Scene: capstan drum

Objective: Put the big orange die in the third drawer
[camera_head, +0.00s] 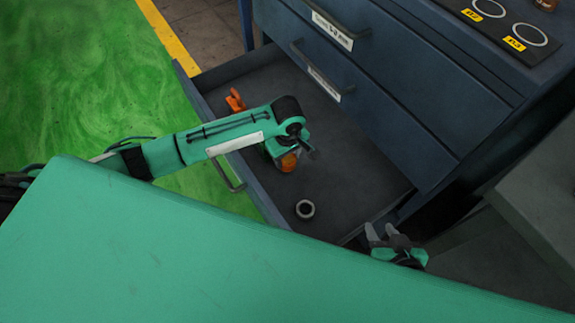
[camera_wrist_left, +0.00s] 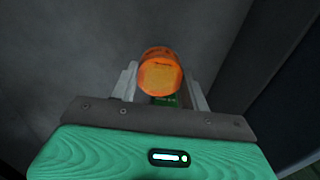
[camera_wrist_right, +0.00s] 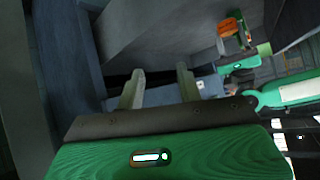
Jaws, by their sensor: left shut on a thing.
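The big orange die (camera_head: 289,161) is held by my left gripper (camera_head: 284,152), over or inside the open drawer (camera_head: 352,180). In the left wrist view the orange die (camera_wrist_left: 160,74) sits between the two fingers, with grey drawer floor behind it. I cannot tell whether the die touches that floor. The open drawer is below two shut drawers with white labels. My right gripper (camera_head: 383,236) is open and empty near the drawer's front right corner; its spread fingers show in the right wrist view (camera_wrist_right: 160,85).
A dark board (camera_head: 505,28) with white circles and yellow tags lies on the cabinet top. The drawer's right part is clear.

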